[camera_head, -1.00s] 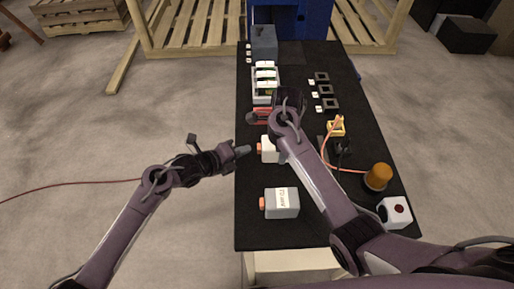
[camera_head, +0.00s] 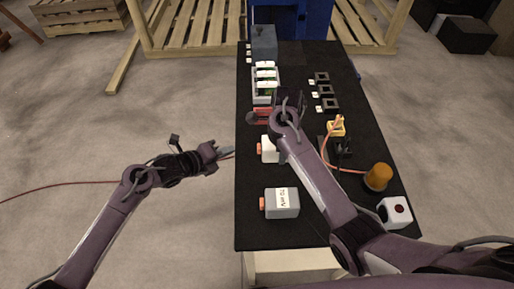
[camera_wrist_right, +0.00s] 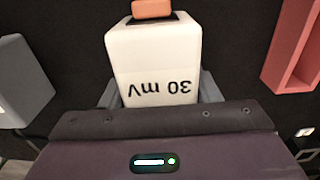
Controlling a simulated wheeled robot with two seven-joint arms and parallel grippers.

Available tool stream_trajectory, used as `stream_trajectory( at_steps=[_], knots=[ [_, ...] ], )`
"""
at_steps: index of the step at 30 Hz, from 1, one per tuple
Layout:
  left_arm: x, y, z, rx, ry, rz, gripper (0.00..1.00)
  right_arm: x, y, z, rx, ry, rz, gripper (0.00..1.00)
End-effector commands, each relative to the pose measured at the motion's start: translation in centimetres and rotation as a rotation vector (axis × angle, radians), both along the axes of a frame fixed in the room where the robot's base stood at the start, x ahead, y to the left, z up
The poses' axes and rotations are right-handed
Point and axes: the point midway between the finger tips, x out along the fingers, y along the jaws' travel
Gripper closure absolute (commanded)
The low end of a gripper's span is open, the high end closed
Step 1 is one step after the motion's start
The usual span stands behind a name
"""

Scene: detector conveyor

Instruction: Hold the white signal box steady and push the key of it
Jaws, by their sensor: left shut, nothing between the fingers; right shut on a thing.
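The white signal box (camera_head: 268,150) stands near the left edge of the black table, partly hidden by my right arm. Its orange key (camera_head: 259,148) faces left. In the right wrist view the box (camera_wrist_right: 153,55) carries the label "30 mV", and the key (camera_wrist_right: 152,9) is at its far end. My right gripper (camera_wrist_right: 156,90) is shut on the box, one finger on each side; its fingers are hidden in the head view. My left gripper (camera_head: 226,153) is shut and empty, left of the key and apart from it, just off the table edge.
A grey box with an orange key (camera_head: 281,203) stands nearer on the table. A red holder (camera_head: 262,116) lies behind the white box. An orange lamp (camera_head: 377,177) and a white button box (camera_head: 396,211) are at the right. Open floor lies left of the table.

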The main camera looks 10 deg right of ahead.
Motion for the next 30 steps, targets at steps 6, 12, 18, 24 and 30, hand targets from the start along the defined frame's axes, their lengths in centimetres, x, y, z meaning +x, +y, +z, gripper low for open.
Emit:
stream_trajectory(
  at_steps=[6, 12, 18, 24, 30],
  knots=[
    [0.0, 0.0, 0.0, 0.0, 0.0, 0.0, 1.0, 0.0, 0.0, 0.0, 0.0, -0.001, 0.0, 0.75],
    [0.0, 0.0, 0.0, 0.0, 0.0, 0.0, 1.0, 0.0, 0.0, 0.0, 0.0, -0.001, 0.0, 0.18],
    [0.0, 0.0, 0.0, 0.0, 0.0, 0.0, 1.0, 0.0, 0.0, 0.0, 0.0, 0.0, 0.0, 0.18],
    [0.0, 0.0, 0.0, 0.0, 0.0, 0.0, 1.0, 0.1, 0.0, 1.3, -0.001, -0.004, 0.001, 0.18],
    [0.0, 0.0, 0.0, 0.0, 0.0, 0.0, 1.0, 0.1, 0.0, 4.7, -0.002, -0.005, 0.001, 0.18]
  ],
)
